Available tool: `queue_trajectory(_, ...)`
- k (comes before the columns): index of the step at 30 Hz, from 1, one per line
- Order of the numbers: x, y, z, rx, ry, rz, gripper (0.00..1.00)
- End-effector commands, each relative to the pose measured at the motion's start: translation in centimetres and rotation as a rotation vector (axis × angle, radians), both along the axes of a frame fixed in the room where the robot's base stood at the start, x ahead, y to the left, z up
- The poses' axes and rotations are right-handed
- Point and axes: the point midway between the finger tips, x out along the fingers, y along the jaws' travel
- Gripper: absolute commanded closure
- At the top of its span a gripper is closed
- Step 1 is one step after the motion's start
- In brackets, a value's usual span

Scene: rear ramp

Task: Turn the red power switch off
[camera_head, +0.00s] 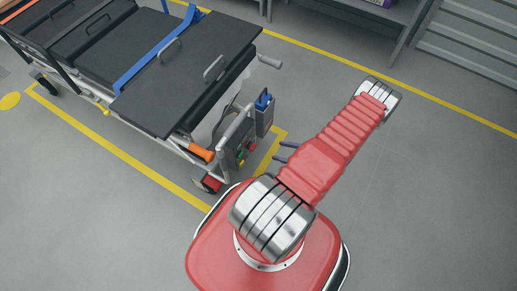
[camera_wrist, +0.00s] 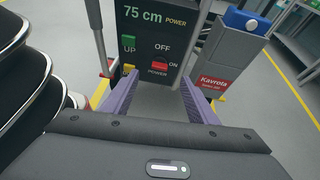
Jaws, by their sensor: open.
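The red power switch (camera_wrist: 160,66) is small, on the dark control panel (camera_wrist: 149,22) in the wrist view, with OFF printed above it and ON to its right. Its exact tilt is too small to tell. The panel also shows in the head view (camera_head: 229,152), at the end of the stretcher. My gripper (camera_wrist: 160,82) is open and empty, its two purple fingers pointing at the panel with the switch between them in the picture. In the head view, the fingers (camera_head: 285,151) are to the right of the panel, apart from it.
A green UP button (camera_wrist: 130,44) and a partly hidden yellow button are left of the switch. A grey and red box labelled Kavrota (camera_wrist: 213,85) hangs right of the panel. The stretcher (camera_head: 190,80) has metal rails and an orange handle (camera_head: 201,152). The floor at right is clear.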

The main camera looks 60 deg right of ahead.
Motion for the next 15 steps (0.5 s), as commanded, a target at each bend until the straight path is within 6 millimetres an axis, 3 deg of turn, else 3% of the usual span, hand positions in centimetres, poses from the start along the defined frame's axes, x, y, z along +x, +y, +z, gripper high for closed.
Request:
queue_trajectory(5, -1.0, 0.4, -1.7, 0.028, -0.008, -0.062, 0.47)
queue_trajectory(15, -1.0, 0.4, -1.8, 0.03, -0.009, -0.066, 0.47)
